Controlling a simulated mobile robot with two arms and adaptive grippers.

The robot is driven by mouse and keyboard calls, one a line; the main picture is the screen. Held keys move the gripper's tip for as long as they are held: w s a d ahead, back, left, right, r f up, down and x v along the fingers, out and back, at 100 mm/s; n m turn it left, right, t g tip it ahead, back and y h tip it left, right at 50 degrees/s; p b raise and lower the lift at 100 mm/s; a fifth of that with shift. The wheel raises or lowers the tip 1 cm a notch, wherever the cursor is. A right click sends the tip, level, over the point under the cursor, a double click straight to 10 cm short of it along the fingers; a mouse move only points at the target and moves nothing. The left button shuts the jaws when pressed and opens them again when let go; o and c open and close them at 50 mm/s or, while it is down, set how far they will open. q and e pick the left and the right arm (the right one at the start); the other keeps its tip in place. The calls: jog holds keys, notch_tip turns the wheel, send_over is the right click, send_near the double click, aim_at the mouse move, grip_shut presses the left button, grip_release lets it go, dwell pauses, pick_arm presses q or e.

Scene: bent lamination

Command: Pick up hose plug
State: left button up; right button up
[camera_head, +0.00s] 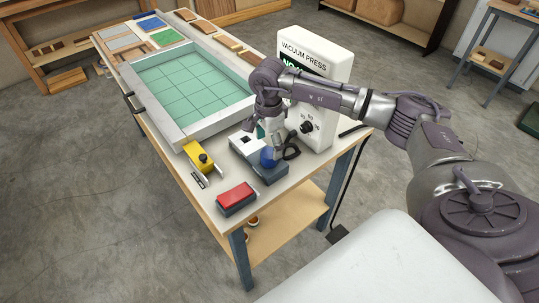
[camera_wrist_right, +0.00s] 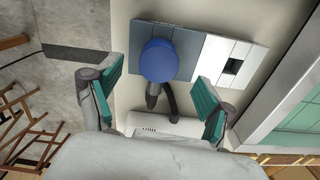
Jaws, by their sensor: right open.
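The hose plug has a round blue head (camera_wrist_right: 158,60) and a dark stem joined to a black hose. In the right wrist view it is at the upper middle, over a dark grey block (camera_wrist_right: 187,45). In the head view its blue head (camera_head: 268,158) shows just below my right gripper (camera_head: 268,135). My right gripper is open, with its teal fingers (camera_wrist_right: 158,82) on either side of the plug in the wrist view and apart from it. My left gripper is not in view.
The white vacuum press (camera_head: 318,55) stands right behind the plug. A light grey block with a square hole (camera_head: 245,141) adjoins the dark one. A red-topped box (camera_head: 236,196), a yellow tool (camera_head: 197,156) and a framed green mat (camera_head: 190,84) share the table.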

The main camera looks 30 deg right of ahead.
aim_at(269, 152)
notch_tip(269, 152, down, 4)
jog(key=shift+s+r+p, duration=0.15)
jog(key=shift+r+p, duration=0.05)
jog(key=shift+p, duration=0.65)
jog(key=shift+f, duration=0.55)
jog(key=c, duration=1.3)
jog(key=shift+r, duration=0.1)
jog(key=shift+r, duration=0.45)
jog(key=shift+w+r+b, duration=0.2)
jog(key=shift+r+b, duration=0.7)
jog(key=shift+r, duration=0.35)
jog(key=shift+s+d+r+b, duration=0.6)
jog(key=shift+s+d+r, duration=0.6)
jog(key=shift+s, duration=0.4)
jog(key=shift+s+d+r+b, duration=0.55)
jog(key=shift+s+d+r, duration=0.7)
jog(key=shift+s, duration=0.4)
jog(key=shift+s+d+r+b, duration=0.6)
jog(key=shift+s+d+r, duration=0.45)
jog(key=shift+s+r, duration=0.4)
